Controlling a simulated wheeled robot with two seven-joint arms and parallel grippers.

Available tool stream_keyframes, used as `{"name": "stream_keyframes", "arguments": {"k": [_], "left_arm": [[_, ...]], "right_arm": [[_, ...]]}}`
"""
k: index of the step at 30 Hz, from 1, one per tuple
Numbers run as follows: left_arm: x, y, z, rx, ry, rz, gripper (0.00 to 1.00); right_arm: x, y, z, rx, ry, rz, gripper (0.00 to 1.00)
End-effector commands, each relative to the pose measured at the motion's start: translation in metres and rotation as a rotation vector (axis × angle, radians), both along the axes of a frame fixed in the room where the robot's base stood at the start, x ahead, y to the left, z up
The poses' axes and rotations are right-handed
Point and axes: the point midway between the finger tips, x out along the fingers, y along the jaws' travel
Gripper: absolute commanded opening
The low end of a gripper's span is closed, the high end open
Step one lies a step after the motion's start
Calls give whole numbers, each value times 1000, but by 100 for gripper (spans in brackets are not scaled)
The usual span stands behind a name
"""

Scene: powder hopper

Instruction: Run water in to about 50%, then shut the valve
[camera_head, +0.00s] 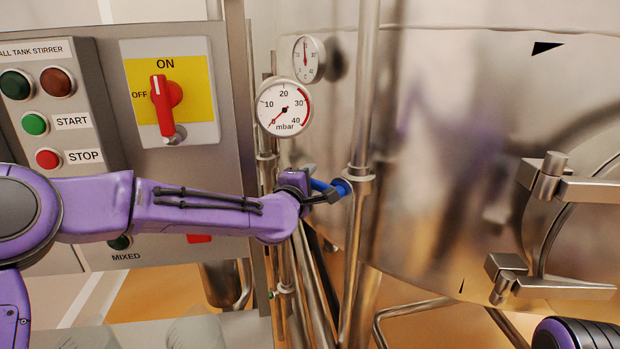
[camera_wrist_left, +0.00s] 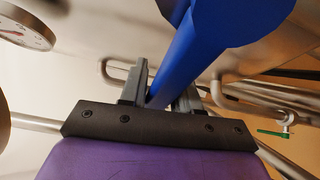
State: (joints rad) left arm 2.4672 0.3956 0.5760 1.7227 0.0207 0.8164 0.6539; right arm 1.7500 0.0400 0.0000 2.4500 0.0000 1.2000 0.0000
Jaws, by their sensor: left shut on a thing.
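The blue valve handle (camera_head: 340,187) sits on a vertical steel pipe (camera_head: 362,110) beside the tank (camera_head: 470,130). My left gripper (camera_head: 322,193) reaches it from the left. In the left wrist view the blue handle (camera_wrist_left: 190,55) runs down between the two fingers of the left gripper (camera_wrist_left: 160,92), which is shut on it. The gripper hides part of the handle in the head view. I cannot see a water level in either view. My right gripper is not in view.
The round mbar gauge (camera_head: 285,108) has its needle near the low end. A smaller dial (camera_head: 308,59) is above it. A control panel (camera_head: 100,110) with a red ON/OFF switch (camera_head: 163,100) stands left. Tank fittings (camera_head: 545,180) stick out right. A green-handled valve (camera_wrist_left: 272,133) is nearby.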

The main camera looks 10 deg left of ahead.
Motion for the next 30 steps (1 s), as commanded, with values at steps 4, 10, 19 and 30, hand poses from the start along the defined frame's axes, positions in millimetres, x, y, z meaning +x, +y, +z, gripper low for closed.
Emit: {"name": "stream_keyframes", "arguments": {"k": [4, 10, 19, 30], "left_arm": [[-2, 0, -19, 5, 33, -4, 0], [-2, 0, -18, 6, 31, -4, 49], [-2, -1, -16, 5, 26, -3, 49], [-59, 5, -15, 3, 21, -4, 49]], "right_arm": [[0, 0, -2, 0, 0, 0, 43], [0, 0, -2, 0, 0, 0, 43], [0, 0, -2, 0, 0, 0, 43], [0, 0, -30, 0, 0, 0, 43]]}}
